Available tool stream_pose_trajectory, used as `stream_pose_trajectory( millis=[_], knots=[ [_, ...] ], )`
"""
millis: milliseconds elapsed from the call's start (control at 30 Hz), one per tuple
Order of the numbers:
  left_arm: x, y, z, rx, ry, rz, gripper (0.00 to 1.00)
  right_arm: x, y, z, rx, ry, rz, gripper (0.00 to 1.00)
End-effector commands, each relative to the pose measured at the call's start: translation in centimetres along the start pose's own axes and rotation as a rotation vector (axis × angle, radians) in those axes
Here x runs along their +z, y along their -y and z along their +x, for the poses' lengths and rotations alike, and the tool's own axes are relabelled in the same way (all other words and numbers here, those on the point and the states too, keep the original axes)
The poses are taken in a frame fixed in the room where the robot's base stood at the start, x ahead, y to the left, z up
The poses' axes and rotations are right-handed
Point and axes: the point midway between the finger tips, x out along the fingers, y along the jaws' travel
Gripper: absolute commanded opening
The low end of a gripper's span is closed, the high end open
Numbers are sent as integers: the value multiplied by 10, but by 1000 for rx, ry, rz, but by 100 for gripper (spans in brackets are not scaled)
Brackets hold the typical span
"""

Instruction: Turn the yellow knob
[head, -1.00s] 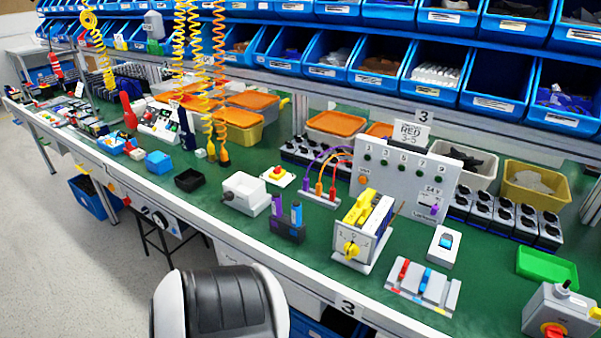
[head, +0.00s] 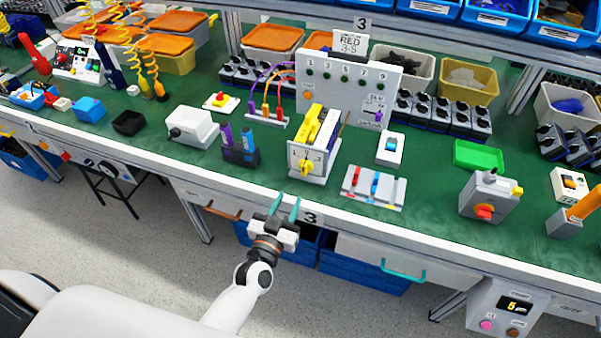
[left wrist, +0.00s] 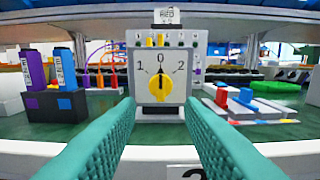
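The yellow knob (head: 306,169) sits on the front face of a white switch box (head: 322,160) near the table's front edge. In the left wrist view the knob (left wrist: 160,86) is centred, with its black pointer upright at 0 between marks 1 and 2. My left gripper (head: 284,206) has two teal fingers and is in front of the table edge, below and short of the knob. In the left wrist view its fingers (left wrist: 160,125) are wide apart with nothing between them, and the knob shows beyond them. My right gripper is not in view.
A dark holder (head: 240,155) with purple and blue pieces stands left of the switch box. A tray with red and blue levers (head: 374,188) and a white rocker switch (head: 390,148) stand to its right. A grey panel (head: 345,85) rises behind.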

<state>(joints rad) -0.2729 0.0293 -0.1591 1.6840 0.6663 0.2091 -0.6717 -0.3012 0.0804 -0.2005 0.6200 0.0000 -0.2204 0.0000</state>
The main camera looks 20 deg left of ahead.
Motion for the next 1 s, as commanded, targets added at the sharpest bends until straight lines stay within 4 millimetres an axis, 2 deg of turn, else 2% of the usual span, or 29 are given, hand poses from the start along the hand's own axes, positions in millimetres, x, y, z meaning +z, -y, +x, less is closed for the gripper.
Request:
stream_pose_trajectory(
  millis=[300, 500, 667, 900, 933, 1000],
  knots=[
    [1, 1, 65, -1, 0, -1, 35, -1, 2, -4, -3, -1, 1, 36],
    [-1, 1, 91, -2, -1, 0, 35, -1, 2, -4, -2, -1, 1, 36],
    [-1, 1, 99, -2, -2, 0, 35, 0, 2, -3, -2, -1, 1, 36],
    [-1, 1, 99, -2, -3, 0, 35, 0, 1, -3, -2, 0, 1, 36],
    [-1, 1, 99, -2, -3, 0, 33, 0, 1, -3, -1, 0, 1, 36],
    [-1, 1, 99, -2, -3, -1, 21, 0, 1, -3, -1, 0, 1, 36]
  ],
)
